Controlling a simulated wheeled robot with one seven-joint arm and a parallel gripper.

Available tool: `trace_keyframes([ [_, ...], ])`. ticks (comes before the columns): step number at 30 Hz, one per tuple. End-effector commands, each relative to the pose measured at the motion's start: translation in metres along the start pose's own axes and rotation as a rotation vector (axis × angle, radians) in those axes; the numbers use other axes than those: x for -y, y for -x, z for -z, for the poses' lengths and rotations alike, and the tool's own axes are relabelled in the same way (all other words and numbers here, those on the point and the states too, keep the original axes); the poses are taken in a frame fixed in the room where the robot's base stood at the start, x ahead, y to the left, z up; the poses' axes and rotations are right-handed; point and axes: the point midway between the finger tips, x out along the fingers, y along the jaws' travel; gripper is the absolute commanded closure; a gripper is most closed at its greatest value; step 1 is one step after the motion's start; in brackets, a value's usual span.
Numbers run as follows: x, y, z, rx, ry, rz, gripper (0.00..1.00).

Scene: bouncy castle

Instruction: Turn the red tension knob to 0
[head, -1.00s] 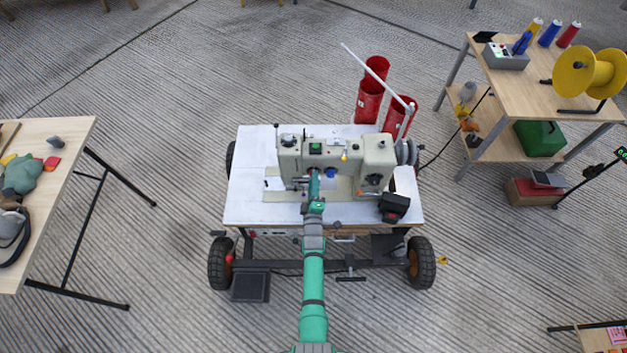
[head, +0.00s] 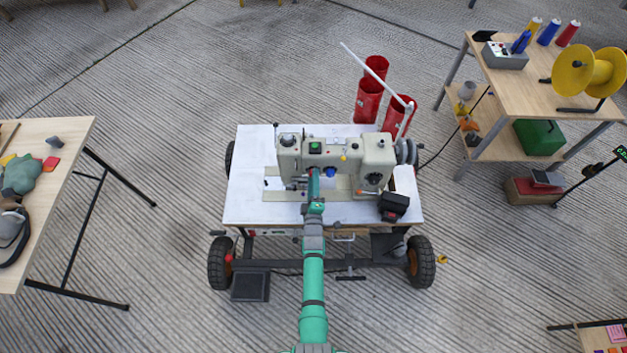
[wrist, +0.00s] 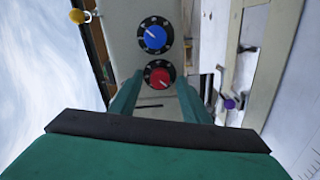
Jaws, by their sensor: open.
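The red tension knob (wrist: 159,77) sits on a black dial with white marks on the pale machine face. In the wrist view, the green fingers of my gripper (wrist: 158,90) are open, one on each side below the knob. I cannot tell whether they touch it. The dial's numbers are too small to read. A blue knob (wrist: 155,38) on its own dial is just above the red one. In the head view, my gripper (head: 314,180) reaches the front of the sewing machine (head: 345,150) and mostly hides the red knob.
The sewing machine stands on a wheeled white table (head: 245,190). A black box (head: 394,205) is right of my arm. A yellow ball-ended lever (wrist: 78,16) shows in the wrist view. Side tables stand left and right, with open floor between.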

Motion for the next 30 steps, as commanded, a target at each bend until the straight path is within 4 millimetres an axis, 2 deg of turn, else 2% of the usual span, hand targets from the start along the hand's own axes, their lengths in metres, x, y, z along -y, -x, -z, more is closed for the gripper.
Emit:
trace_keyframes([
  [5, 0.002, 0.021, 0.0, 0.0, 0.0, 0.003, 0.57],
  [12, 0.002, 0.064, -0.002, 0.002, 0.001, 0.003, 0.57],
  [18, 0.001, 0.092, -0.001, 0.001, 0.0, 0.002, 0.57],
  [24, 0.0, 0.105, -0.001, 0.002, 0.0, 0.001, 0.57],
  [30, 0.0, 0.106, -0.001, 0.001, 0.0, 0.0, 0.57],
])
